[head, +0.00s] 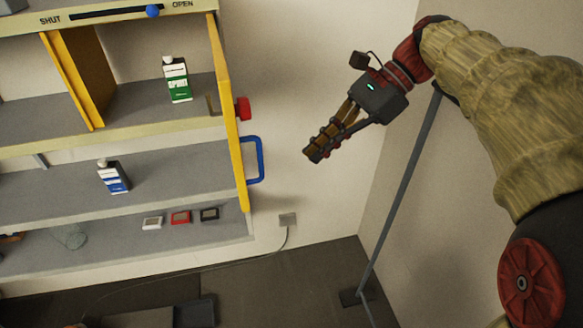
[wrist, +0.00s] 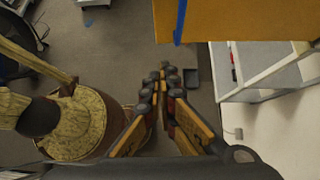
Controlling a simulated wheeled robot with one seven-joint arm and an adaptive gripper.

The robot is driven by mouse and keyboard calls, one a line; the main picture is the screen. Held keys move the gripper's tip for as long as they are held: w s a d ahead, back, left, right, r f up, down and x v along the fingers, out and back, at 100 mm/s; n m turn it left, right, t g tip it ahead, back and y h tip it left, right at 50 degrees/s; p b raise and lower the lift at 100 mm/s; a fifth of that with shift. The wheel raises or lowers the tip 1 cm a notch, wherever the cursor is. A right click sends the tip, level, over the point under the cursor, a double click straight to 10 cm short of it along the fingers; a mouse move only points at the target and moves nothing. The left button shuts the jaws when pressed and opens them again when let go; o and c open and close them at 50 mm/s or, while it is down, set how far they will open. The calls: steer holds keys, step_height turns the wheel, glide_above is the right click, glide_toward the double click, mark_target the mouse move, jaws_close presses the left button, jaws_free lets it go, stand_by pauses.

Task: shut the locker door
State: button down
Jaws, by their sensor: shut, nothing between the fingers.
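The locker door (head: 228,105) is a yellow panel at the right end of the shelf unit, seen nearly edge-on in the head view. It stands open, swung out from the shelves. A blue handle (head: 256,160) and a red knob (head: 243,108) stick out from its right side. In the wrist view the door (wrist: 245,20) is a broad yellow panel at the top, with the blue handle (wrist: 180,22) at its left. My gripper (head: 314,152) is shut and empty, to the right of the handle and apart from it. Its fingertips (wrist: 163,78) also show in the wrist view.
The shelf unit (head: 120,235) holds a green-and-white carton (head: 177,80), a blue-and-white carton (head: 112,177) and small coloured boxes. A blue slider knob (head: 152,11) sits near the word OPEN. A grey pole (head: 400,190) stands at the right. Bare floor (head: 280,285) lies below.

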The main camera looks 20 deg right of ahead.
steer(key=a+r+p+x, duration=0.1)
steer(key=a+r+x, duration=0.1)
steer(key=x, duration=1)
steer(key=shift+a, duration=0.15)
